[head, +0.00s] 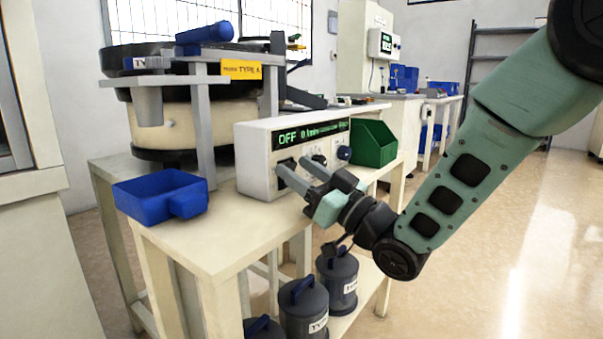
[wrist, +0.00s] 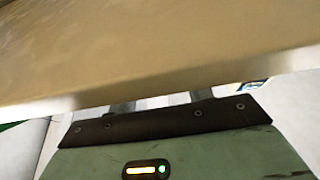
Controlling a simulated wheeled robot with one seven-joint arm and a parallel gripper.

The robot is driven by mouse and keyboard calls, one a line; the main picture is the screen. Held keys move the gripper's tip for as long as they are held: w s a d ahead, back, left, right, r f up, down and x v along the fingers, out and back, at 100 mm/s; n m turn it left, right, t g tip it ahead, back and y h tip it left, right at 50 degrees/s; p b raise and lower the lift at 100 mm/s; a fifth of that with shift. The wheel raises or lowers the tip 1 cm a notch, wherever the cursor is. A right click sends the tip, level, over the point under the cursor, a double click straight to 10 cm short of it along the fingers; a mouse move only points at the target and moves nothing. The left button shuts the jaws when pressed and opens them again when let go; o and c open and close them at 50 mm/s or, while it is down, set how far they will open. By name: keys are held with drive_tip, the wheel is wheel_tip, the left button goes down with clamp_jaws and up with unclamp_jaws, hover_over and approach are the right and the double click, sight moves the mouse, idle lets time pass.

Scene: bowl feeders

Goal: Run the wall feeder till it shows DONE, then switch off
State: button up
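A white control box (head: 265,155) stands on the near bench. Its green display (head: 312,132) reads OFF, then 0 /min and smaller text that I cannot read. Dark knobs are on its front; the one at the right end (head: 344,153) is clear of my gripper. My gripper (head: 293,165) is at the left part of this front, its two fingers apart with nothing seen between them. I cannot tell whether they touch a knob. A bowl feeder (head: 180,128) stands behind, left of the box. In the wrist view a blurred tan surface hides the fingertips.
A blue tray (head: 160,197) sits at the bench's front left, a green bin (head: 373,145) right of the box. Lidded dark canisters (head: 305,310) stand on the lower shelf. Another control box (head: 384,44) hangs farther back. Floor at right is clear.

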drive_tip(key=b+v, duration=1.6)
drive_tip(key=v, duration=0.1)
drive_tip(key=shift+d, duration=0.15)
drive_tip(key=shift+f+b, duration=0.1)
drive_tip(key=shift+b, duration=0.2)
